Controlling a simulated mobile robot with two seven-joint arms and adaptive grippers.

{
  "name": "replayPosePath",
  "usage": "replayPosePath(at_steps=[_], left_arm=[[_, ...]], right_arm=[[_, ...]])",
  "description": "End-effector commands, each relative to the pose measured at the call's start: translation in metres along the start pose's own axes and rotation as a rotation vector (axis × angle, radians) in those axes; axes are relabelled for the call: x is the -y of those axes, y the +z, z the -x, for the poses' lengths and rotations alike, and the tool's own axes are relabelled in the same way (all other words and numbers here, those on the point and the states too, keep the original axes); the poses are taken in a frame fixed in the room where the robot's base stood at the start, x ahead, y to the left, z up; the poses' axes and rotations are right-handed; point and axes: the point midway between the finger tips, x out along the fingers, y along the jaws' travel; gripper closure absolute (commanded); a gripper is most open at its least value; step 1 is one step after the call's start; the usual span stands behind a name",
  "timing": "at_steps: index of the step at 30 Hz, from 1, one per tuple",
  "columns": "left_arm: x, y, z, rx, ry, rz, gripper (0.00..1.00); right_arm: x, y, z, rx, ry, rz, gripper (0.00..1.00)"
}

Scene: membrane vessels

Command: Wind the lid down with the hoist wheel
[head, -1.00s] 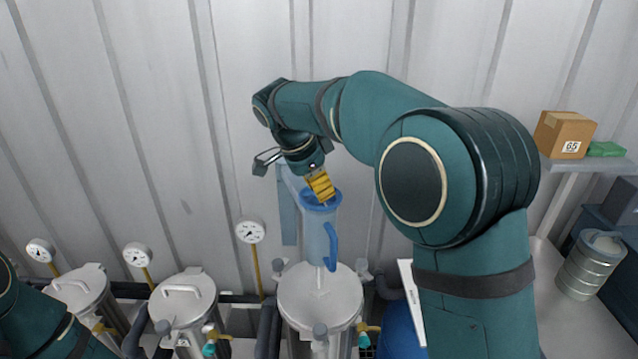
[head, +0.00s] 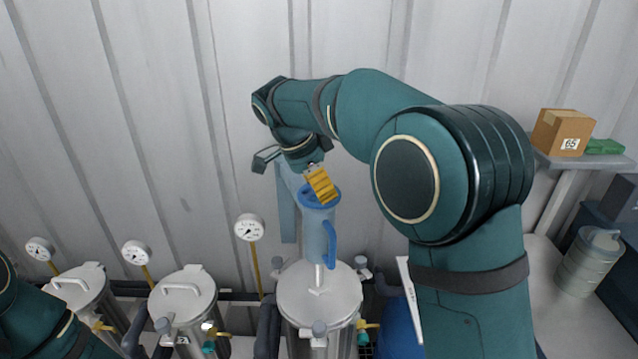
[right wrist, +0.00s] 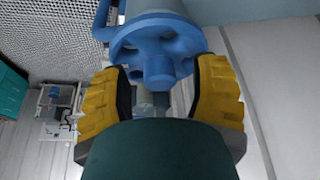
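The blue hoist wheel (head: 309,198) sits at the top of the pale blue hoist post, above the right-hand vessel. In the right wrist view the spoked hoist wheel (right wrist: 135,38) and its round hub face the camera. My right gripper (head: 321,186) is at the wheel; its yellow fingers (right wrist: 158,82) stand wide apart on either side of the hub, near the rim. Whether they touch the wheel cannot be told. The round metal lid (head: 320,291) is below the hoist, over the vessel; any gap beneath it is not clear. My left gripper is out of view.
Two similar lidded vessels (head: 183,295) stand to the left, with pressure gauges (head: 136,252) behind them. A corrugated wall is close behind. At the right are a cardboard box (head: 562,132) on a shelf and a metal canister (head: 590,262).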

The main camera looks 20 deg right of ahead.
Motion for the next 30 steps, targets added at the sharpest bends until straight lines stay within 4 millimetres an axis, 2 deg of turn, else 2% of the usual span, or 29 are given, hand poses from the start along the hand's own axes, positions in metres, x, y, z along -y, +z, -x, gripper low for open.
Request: replayPosePath(at_steps=[4, 8, 18, 21, 30], left_arm=[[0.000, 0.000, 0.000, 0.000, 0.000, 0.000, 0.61], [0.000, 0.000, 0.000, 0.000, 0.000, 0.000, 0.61], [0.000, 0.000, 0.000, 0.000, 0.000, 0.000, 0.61], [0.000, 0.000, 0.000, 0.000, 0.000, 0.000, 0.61], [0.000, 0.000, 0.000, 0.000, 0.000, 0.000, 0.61]], right_arm=[[0.000, 0.000, 0.005, 0.000, -0.002, 0.000, 0.40], [0.001, 0.000, 0.022, 0.000, -0.004, -0.001, 0.40], [0.001, 0.000, 0.091, 0.001, -0.004, 0.000, 0.40], [0.001, 0.000, 0.104, 0.000, -0.002, -0.002, 0.40], [0.000, -0.001, 0.120, 0.000, 0.000, 0.000, 0.40]])
